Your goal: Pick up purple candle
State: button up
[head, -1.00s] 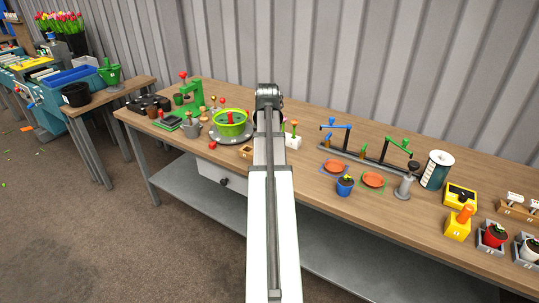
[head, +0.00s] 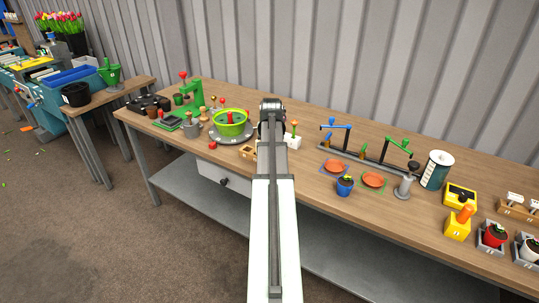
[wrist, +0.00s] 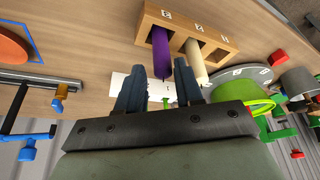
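The purple candle (wrist: 161,52) stands in a slot of a wooden holder (wrist: 215,29) in the wrist view, with a cream candle (wrist: 195,60) in the slot beside it. My gripper (wrist: 160,68) is open. In the wrist view the purple candle's free end shows between its two fingertips, and the cream candle is just outside the right finger. I cannot tell whether the fingers touch the purple candle. In the head view part of the holder (head: 247,151) shows left of my arm, which hides my gripper and the candles.
A white block (head: 292,142) with an orange-topped piece is right of my arm. A green pot (head: 229,123) on a grey round base is close on the left. A blue pot (head: 344,186) and orange saucers (head: 373,179) stand further right on the table.

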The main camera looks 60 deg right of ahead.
jog(key=shift+x, duration=2.65)
jog(key=shift+w, duration=0.15)
jog(key=shift+c, duration=0.2)
grip_shut()
jog(key=shift+r, duration=0.15)
